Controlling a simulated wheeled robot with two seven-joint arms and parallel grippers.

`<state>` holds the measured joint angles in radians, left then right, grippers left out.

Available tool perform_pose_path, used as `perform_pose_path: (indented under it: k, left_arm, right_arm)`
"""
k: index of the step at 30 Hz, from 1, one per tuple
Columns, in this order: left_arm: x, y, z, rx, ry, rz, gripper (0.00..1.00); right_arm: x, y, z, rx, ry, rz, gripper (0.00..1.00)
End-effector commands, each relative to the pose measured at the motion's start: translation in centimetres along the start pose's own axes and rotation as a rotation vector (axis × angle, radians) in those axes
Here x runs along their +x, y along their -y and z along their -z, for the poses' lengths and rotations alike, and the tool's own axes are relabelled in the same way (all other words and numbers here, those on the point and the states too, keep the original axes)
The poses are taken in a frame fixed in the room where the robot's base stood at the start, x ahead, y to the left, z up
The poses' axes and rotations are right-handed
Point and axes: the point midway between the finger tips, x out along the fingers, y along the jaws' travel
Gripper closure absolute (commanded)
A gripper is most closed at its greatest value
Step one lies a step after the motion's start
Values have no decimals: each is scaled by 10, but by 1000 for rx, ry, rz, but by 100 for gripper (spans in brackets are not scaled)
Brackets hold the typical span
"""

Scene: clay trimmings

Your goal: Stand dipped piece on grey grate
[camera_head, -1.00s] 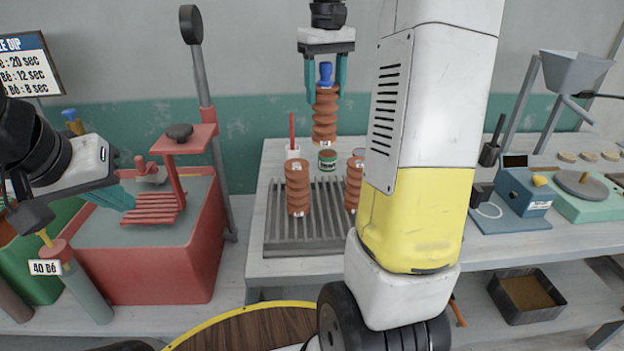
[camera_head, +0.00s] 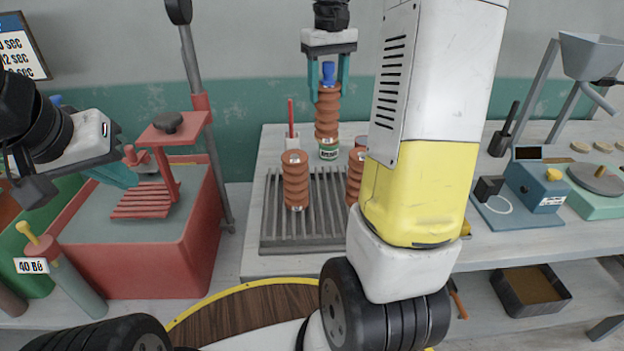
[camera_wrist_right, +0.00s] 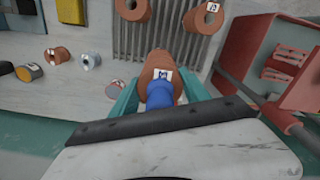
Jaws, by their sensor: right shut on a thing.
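My right gripper (camera_head: 328,88) is shut on a ribbed terracotta piece (camera_head: 327,112) with a blue plug (camera_head: 328,70) on top. It holds the piece upright behind the grey grate (camera_head: 268,225). In the right wrist view, the piece (camera_wrist_right: 150,66) and its white label sit between the teal fingers, with the grate (camera_wrist_right: 165,22) beyond. Two similar terracotta pieces stand on the grate, one at left (camera_head: 295,185) and one at right (camera_head: 354,172), partly hidden by my right arm. My left gripper (camera_head: 118,176) is over the red tub; its finger gap is unclear.
A green-labelled can (camera_head: 328,149) stands behind the grate, below the held piece. A cup with a red stick (camera_head: 291,135) stands beside it. The red tub (camera_head: 200,240) with a slatted rack (camera_head: 142,202) is at left. The grate's front middle is bare.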

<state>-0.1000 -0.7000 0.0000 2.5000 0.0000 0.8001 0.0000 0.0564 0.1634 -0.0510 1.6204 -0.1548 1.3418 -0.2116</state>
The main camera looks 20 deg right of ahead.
Motion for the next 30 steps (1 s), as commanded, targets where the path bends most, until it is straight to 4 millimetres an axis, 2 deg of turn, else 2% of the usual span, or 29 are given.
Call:
perform_pose_path:
  k: [7,15,20,27,30]
  left_arm:
    - [0,0,0,0,0,0,100]
    - [0,0,0,0,0,0,100]
    - [0,0,0,0,0,0,100]
    - [0,0,0,0,0,0,100]
    - [0,0,0,0,0,0,100]
  right_arm:
    - [29,0,0,1,3,0,100]
    - [74,0,-1,0,2,1,100]
    - [87,0,0,0,2,0,100]
    - [117,0,0,0,1,0,100]
    - [121,0,0,0,0,0,100]
